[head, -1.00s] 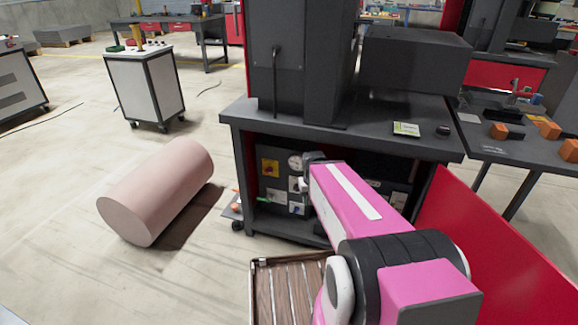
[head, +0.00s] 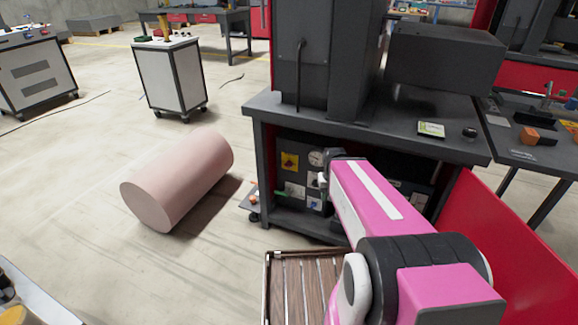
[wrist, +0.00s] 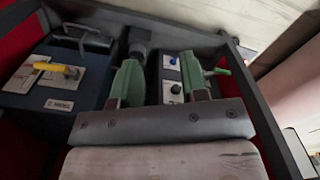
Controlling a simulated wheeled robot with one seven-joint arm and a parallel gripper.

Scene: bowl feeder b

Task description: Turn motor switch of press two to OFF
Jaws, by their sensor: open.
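In the wrist view my gripper (wrist: 162,74) is open, its two green fingers apart over a control panel under the press bench. Between and just beyond the fingers a narrow panel shows a blue knob (wrist: 172,61) and a black knob (wrist: 175,89). A yellow handle (wrist: 62,70) sits on a plate on a dark box (wrist: 75,95) to the left; the small label (wrist: 58,106) on it is too small to read surely. I cannot tell which control is the motor switch of press two, nor its position. In the head view my pink arm hides part of the panel.
The press bench (head: 385,128) stands above the panel, with its legs and shelf close to the arm. A green lever (wrist: 217,72) stands right of the fingers. A slatted wooden tray (head: 267,290), a pink cylinder (head: 180,180) and a red panel (head: 510,250) are nearby.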

